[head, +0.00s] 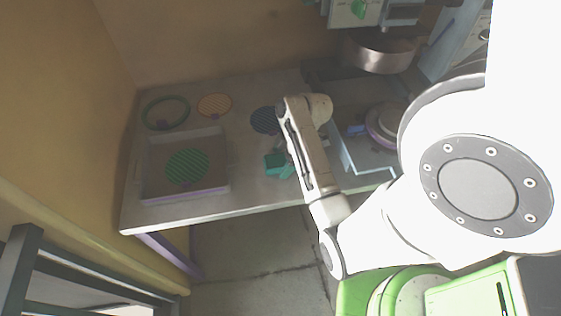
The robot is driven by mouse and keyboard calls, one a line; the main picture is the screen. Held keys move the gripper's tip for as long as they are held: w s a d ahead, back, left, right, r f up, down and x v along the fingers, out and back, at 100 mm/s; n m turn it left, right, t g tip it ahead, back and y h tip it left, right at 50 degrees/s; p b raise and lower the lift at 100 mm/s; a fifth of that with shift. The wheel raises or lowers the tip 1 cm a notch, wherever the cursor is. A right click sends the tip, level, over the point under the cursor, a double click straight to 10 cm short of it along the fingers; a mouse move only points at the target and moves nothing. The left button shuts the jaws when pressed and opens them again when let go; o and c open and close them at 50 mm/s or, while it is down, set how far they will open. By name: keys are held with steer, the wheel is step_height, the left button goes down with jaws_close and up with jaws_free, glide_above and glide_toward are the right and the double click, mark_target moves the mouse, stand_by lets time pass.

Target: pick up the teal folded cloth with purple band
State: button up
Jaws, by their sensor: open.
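The teal folded cloth (274,164) lies on the grey table, just left of my forearm in the head view. It looks like a small, bright teal heap with a darker part on its right side. Its purple band cannot be made out at this size. My arm reaches over the table and its wrist end is above and right of the cloth. The fingers of my gripper are hidden behind the arm, so its exact place relative to the cloth cannot be told.
A shallow tray (149,198) holding a green striped disc (187,167) stands at left. A green ring (165,113), an orange disc (214,105) and a dark blue disc (265,120) lie behind. A press (380,52) and a pale-edged tray (347,160) are at right.

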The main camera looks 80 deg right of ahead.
steer(key=shift+c, duration=0.2)
steer(key=c, duration=1)
steer(key=shift+r, duration=0.15)
steer(key=shift+r, duration=0.25)
steer(key=v, duration=0.2)
steer(key=a+v, duration=0.1)
steer(key=v, duration=0.2)
steer(key=shift+s+a+r, duration=0.1)
steer(key=shift+a+r, duration=0.05)
steer(key=shift+r, duration=0.3)
steer(key=s+a+r+p, duration=0.3)
steer(key=s+r+p, duration=0.2)
steer(key=s, duration=0.6)
steer(key=shift+s+a+r+p, duration=0.2)
steer(key=shift+a+r+p, duration=0.15)
steer(key=shift+r, duration=0.75)
